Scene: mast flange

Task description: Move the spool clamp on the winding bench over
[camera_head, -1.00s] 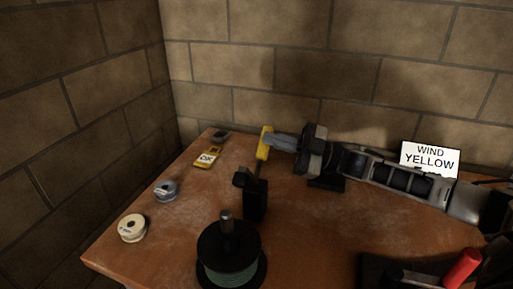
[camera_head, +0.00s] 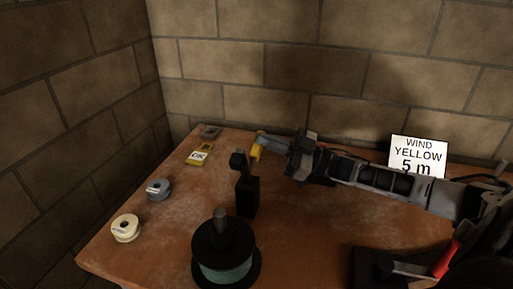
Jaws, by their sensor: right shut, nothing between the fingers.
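The spool clamp, a black post (camera_head: 247,196) with a small dark head on top, stands upright on the winding bench behind the green spool. Its yellow handle (camera_head: 255,153) shows just right of the head, with its upper part hidden by my right gripper. My right gripper (camera_head: 263,139) reaches in from the right, shut and empty, with its fingertips at the top of the handle. They appear to touch it, but I cannot tell for sure. My left gripper is out of view.
A green-wound black spool (camera_head: 225,271) stands in front. White (camera_head: 125,228) and grey (camera_head: 158,189) spools and a yellow OK tag (camera_head: 199,154) lie left. A WIND YELLOW 5 m sign (camera_head: 418,155) stands behind my right arm. A red handle (camera_head: 446,259) is at lower right.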

